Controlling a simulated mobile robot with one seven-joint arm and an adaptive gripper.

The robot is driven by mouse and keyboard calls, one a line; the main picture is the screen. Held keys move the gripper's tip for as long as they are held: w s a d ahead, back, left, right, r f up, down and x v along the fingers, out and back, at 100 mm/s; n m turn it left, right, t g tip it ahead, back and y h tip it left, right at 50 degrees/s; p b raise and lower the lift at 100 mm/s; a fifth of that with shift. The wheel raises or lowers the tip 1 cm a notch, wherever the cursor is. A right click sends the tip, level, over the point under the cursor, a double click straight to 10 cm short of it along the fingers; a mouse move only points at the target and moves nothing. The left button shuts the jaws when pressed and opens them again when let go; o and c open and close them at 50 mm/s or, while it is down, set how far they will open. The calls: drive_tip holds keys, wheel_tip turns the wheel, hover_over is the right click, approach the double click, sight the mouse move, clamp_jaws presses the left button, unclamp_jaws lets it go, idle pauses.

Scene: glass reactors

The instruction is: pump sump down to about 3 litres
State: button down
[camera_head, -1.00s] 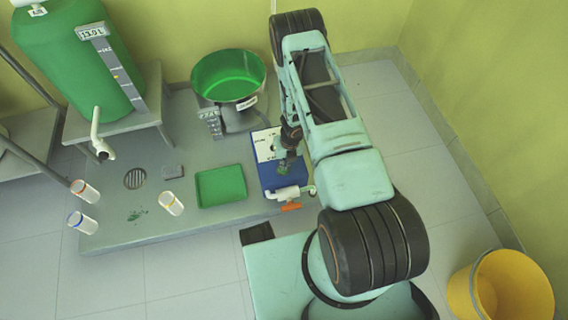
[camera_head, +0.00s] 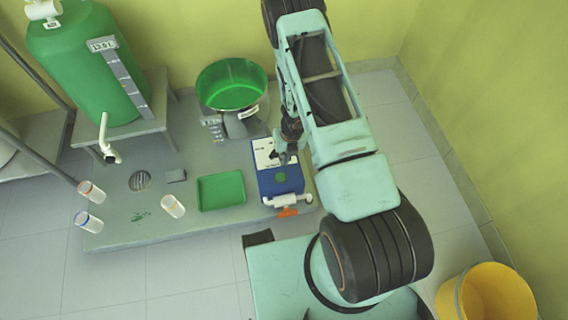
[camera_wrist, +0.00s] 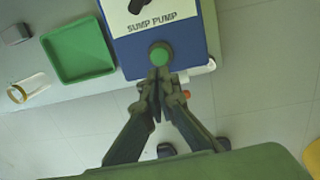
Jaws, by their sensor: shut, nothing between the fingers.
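The blue sump pump box (camera_head: 268,186) stands on the grey platform. It has a white panel marked "SUMP PUMP" (camera_wrist: 152,27) and a round green button (camera_head: 281,177), which also shows in the wrist view (camera_wrist: 160,54). My gripper (camera_head: 287,160) is shut and empty over the box. In the wrist view its fingertips (camera_wrist: 159,73) appear right beside the button's near edge; I cannot tell whether they touch. A green open basin (camera_head: 232,84) stands behind on a grey base, with a small display (camera_head: 213,128) too small to read. A green tank (camera_head: 85,62) has a display reading about 13.0 L (camera_head: 103,44).
A green tray (camera_head: 221,190) lies left of the pump. A white valve with an orange handle (camera_head: 287,212) is at the pump's front. A yellow bucket (camera_head: 487,297) stands at lower right on clear floor.

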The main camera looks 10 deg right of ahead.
wheel_tip(320, 180, up, 2)
drive_tip(key=shift+d+r, duration=0.1)
drive_tip(key=shift+r, duration=0.05)
idle(0.7)
